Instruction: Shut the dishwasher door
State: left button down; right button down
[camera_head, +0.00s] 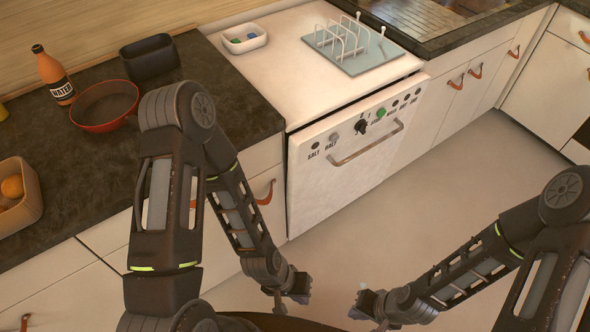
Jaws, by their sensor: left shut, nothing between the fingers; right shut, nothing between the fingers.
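The white dishwasher door (335,190) stands upright under the white top, at the middle of the head view. It looks flush or nearly so with the cabinets; I cannot tell if a small gap is left. A bar handle (366,144) runs across its upper part, below a green knob, a black knob and labels. My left gripper (292,297) is shut and empty, low in front of the door and apart from it. My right gripper (362,304) is shut and empty, to the right of the left one, also clear of the door.
The dark counter (75,165) on the left holds a bottle (54,76), a red bowl (105,104), a black container (150,58) and a fruit box (18,196). A dish rack (350,45) and white tray (244,39) sit on the white top. The floor (450,185) at right is clear.

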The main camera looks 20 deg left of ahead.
aim_at(323, 176)
jog(key=i+l+u, duration=0.1)
jog(key=l+u, duration=0.95)
jog(key=l, duration=0.7)
jog(key=k+l+u, duration=0.1)
jog(key=l, duration=0.7)
jog(key=k+l+u, duration=0.1)
jog(key=l, duration=0.65)
